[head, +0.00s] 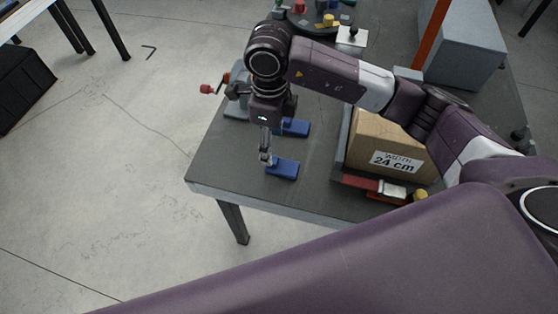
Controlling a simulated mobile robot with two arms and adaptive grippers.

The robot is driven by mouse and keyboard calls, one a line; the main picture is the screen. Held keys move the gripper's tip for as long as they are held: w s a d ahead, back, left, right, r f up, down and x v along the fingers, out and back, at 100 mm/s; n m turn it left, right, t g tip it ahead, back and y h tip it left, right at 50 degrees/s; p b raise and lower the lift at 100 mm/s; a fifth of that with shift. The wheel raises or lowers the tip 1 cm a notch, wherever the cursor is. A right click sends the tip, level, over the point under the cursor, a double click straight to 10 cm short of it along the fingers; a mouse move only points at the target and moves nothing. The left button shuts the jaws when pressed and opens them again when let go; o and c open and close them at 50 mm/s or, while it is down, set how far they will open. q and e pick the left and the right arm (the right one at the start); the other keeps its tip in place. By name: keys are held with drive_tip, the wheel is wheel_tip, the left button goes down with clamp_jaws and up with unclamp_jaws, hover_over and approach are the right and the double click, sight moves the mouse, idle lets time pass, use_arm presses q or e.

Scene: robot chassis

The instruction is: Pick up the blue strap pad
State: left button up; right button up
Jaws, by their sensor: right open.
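Two blue pads lie on the dark grey table (222,165). The nearer blue strap pad (284,170) is flat, close to the table's front edge. The farther blue pad (294,127) lies behind it, partly hidden by my right gripper. My right gripper (266,160) points down at the left end of the nearer pad. Its fingers are open and small in view; I cannot tell whether they touch the pad. My left gripper is not in view.
A cardboard box (385,142) labelled "24 cm" sits in a frame to the right, with a red bar (358,181) in front. A grey vise-like tool with a red knob (207,89) is at the left edge. The front left table corner is clear.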

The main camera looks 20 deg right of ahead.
sight(276, 160)
drive_tip(key=f, duration=0.2)
drive_tip(key=f+p, duration=0.1)
drive_tip(key=f, duration=0.1)
drive_tip(key=s+f+p, duration=0.1)
drive_tip(key=f, duration=0.2)
drive_tip(key=shift+d, duration=0.35)
drive_tip(key=shift+w+f, duration=0.1)
drive_tip(key=shift+f, duration=0.2)
drive_tip(key=shift+c, duration=0.4)
drive_tip(key=c, duration=1)
drive_tip(key=shift+r, duration=0.1)
